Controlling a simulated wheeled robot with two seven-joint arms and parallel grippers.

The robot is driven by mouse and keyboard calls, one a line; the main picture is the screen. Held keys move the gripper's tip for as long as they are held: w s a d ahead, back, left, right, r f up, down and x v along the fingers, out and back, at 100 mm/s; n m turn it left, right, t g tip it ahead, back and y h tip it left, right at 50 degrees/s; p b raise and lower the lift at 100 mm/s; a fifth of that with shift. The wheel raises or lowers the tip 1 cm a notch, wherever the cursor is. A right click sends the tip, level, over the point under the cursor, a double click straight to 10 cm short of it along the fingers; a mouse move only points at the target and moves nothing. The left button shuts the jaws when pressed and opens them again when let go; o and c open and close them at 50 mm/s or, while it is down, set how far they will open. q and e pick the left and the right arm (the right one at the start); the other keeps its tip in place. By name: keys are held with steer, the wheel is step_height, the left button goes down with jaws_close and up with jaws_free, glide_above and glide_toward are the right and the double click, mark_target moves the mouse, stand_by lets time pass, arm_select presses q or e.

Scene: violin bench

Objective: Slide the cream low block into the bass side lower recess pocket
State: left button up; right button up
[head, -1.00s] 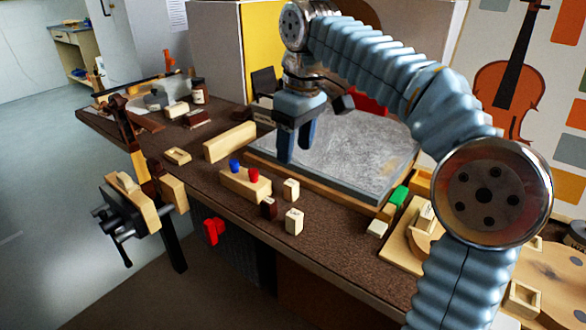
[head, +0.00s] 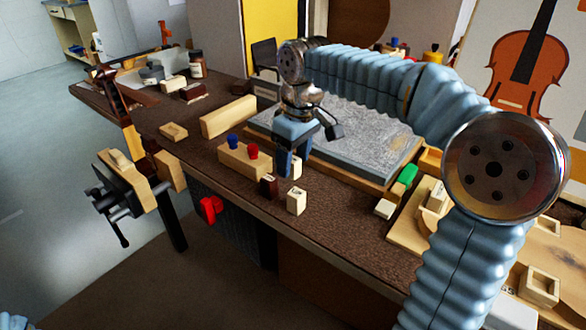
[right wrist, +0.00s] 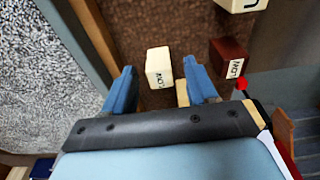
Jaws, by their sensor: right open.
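My right gripper (head: 287,165) is open and pointing down over the near side of the bench. A cream block (head: 297,170) is partly hidden behind its fingers. In the right wrist view, this cream block (right wrist: 159,67) stands between and just ahead of the two open fingertips (right wrist: 163,78), not gripped. A second cream block (head: 297,200) stands nearer the bench edge, and a dark red block (head: 268,186) beside it. The dark block (right wrist: 228,58) has lettering in the right wrist view. A wooden piece with a square opening (head: 540,287) lies at the lower right; I cannot tell which pocket it is.
A long wooden block with blue and red pegs (head: 243,162) stands left of the gripper. A grey stone slab (head: 355,140) lies behind. A green block (head: 406,174) and a small cream block (head: 384,208) lie right. A vise (head: 125,185) hangs at the left edge.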

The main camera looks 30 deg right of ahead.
steer(key=shift+f, duration=0.6)
steer(key=c, duration=1)
steer(key=shift+w+r, duration=0.1)
